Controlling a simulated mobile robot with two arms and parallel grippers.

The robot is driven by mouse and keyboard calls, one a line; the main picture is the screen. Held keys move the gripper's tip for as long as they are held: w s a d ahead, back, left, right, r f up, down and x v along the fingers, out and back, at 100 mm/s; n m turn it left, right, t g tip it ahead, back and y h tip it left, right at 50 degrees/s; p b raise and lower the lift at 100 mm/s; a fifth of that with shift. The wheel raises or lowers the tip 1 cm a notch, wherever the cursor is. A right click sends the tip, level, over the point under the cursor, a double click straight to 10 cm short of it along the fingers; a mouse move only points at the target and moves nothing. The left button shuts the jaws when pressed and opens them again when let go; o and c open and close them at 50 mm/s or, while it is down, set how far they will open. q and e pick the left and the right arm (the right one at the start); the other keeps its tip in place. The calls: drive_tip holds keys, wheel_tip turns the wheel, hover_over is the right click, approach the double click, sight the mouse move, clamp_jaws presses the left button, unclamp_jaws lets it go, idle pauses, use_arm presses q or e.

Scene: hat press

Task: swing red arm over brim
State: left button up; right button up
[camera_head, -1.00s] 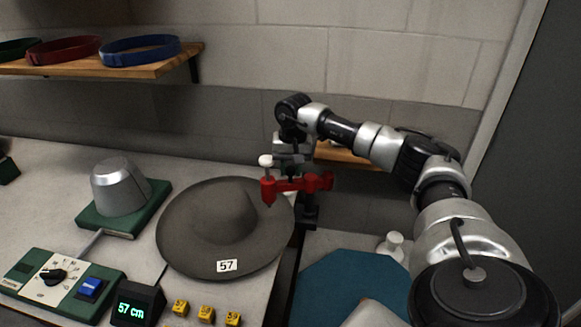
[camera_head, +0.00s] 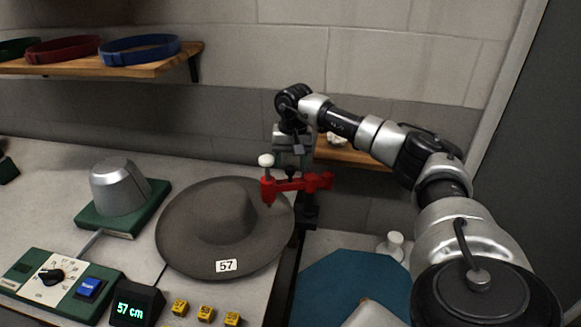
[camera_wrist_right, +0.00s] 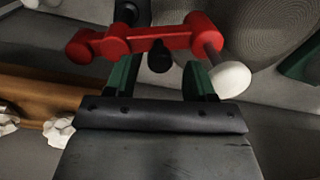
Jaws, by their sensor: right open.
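The red arm (camera_head: 297,184) is on a dark post at the right of the grey hat (camera_head: 225,225). Its left end, with a white-knobbed spindle (camera_head: 266,161), reaches over the brim's right edge; I cannot tell whether the tip touches the felt. My right gripper (camera_head: 290,160) is just behind and above the red arm, open. In the right wrist view its green fingers (camera_wrist_right: 160,78) stand apart, with a black knob (camera_wrist_right: 159,56) of the red arm (camera_wrist_right: 145,40) between or just beyond their tips. The white knob (camera_wrist_right: 230,79) is to the right. My left gripper is not in view.
A metal block (camera_head: 119,187) on a green base stands left of the hat. A control box (camera_head: 62,282), a display (camera_head: 137,303) and yellow number blocks (camera_head: 205,313) are in front. A shelf (camera_head: 110,66) with bands is above. A teal mat (camera_head: 350,290) lies at right.

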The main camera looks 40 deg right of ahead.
wheel_tip(320, 180, up, 9)
drive_tip(key=b, duration=0.1)
drive_tip(key=shift+s+d, duration=0.15)
